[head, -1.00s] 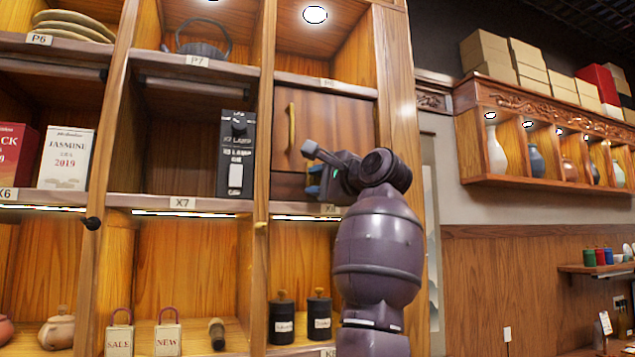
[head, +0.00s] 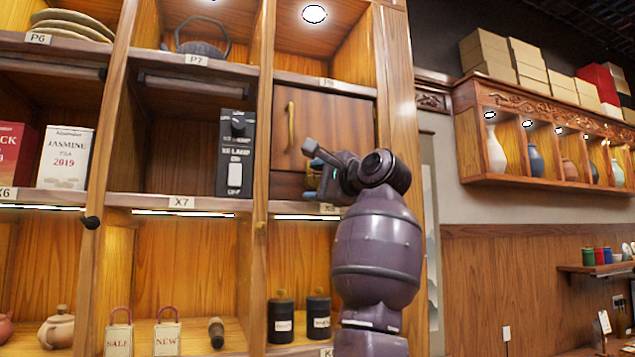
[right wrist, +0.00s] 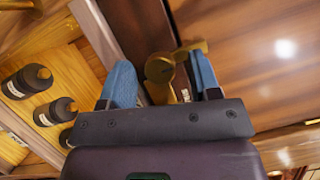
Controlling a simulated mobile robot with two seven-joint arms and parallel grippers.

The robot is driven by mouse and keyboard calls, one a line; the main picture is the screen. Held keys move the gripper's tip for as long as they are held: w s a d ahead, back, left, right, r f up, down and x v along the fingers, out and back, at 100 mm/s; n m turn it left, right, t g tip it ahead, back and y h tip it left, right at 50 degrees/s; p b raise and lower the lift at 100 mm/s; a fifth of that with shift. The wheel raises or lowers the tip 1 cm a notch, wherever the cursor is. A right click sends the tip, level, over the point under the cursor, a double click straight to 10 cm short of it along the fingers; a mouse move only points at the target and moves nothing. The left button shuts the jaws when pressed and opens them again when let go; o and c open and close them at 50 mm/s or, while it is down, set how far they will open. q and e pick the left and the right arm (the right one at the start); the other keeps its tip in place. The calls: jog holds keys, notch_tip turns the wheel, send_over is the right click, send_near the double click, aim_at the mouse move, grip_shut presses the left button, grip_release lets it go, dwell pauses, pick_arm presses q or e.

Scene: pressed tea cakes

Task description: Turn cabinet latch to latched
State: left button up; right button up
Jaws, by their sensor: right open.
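The cabinet door (head: 335,125) is a brown wooden panel, shut, with a vertical brass handle (head: 291,128) on its left side. In the right wrist view the brass latch (right wrist: 160,69) has a round knob and a short bar reaching right. My right gripper (right wrist: 163,80) is open, with one blue finger on each side of the latch. I cannot tell whether either finger touches it. In the head view my right gripper (head: 314,181) is at the door's lower edge, and the arm hides the latch. My left gripper is not in view.
A black lamp box (head: 235,153) stands on the shelf left of the door. Two black canisters (head: 281,320) (head: 318,317) stand on the shelf below. A wooden post (head: 397,90) borders the cabinet on the right. Vases stand on a wall shelf (head: 540,182) further right.

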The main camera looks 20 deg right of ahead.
jog(key=r+b+v, duration=0.1)
jog(key=b+v, duration=0.1)
jog(key=v, duration=0.8)
jog(key=shift+s+d+f, duration=0.15)
jog(key=shift+s+f, duration=0.2)
jog(key=shift+f, duration=0.15)
